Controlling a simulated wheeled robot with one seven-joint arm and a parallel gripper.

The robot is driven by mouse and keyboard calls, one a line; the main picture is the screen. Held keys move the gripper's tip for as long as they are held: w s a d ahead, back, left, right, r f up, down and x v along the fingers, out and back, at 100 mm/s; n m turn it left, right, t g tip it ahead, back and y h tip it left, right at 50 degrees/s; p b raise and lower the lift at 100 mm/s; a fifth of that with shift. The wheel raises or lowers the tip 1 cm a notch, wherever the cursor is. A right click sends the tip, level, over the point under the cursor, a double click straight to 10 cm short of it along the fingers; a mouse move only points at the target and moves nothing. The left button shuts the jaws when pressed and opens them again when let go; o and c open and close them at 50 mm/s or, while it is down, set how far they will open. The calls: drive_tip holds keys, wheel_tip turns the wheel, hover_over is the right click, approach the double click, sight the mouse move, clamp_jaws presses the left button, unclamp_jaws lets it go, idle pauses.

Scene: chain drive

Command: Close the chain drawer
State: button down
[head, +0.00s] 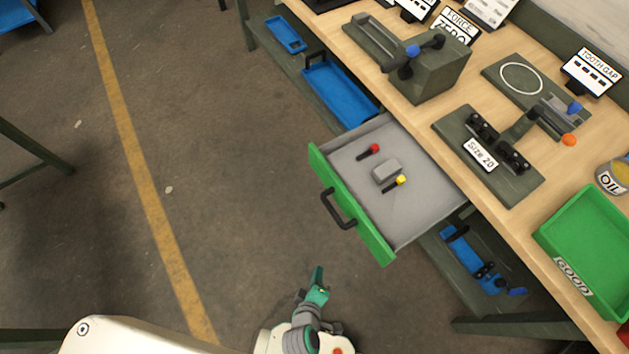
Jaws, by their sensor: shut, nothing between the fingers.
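The chain drawer (432,172) stands pulled out from under the workbench, with a green front (375,242) and a grey inside. A black handle (338,208) is fixed to the middle of the green front. Inside lie a red-headed item (368,152), a grey block (387,171) and a yellow-headed item (396,183). My gripper (318,277) is shut and empty, below the drawer front in the picture and apart from the handle.
The wooden workbench (400,105) carries fixtures, a "Size 20" block (490,155), an oil can (613,175) and a green "GOOD" tray (571,235). Blue trays (340,92) sit on the lower shelf. The floor left of the drawer is clear, with a yellow line (140,180).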

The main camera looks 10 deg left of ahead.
drive_tip(key=w+f+n+h, duration=0.3)
drive_tip(key=w+f+n, duration=0.2)
drive_tip(key=w+n, duration=0.15)
drive_tip(key=n+t+h, duration=0.3)
drive_tip(key=n+h, duration=0.4)
drive_tip(key=h, duration=0.3)
approach(323, 176)
drive_tip(key=shift+m, duration=0.25)
drive_tip(key=x, duration=0.5)
drive_tip(key=shift+w+d+r, duration=0.2)
drive_tip(key=shift+d, duration=0.15)
drive_tip(key=shift+w+d, duration=0.25)
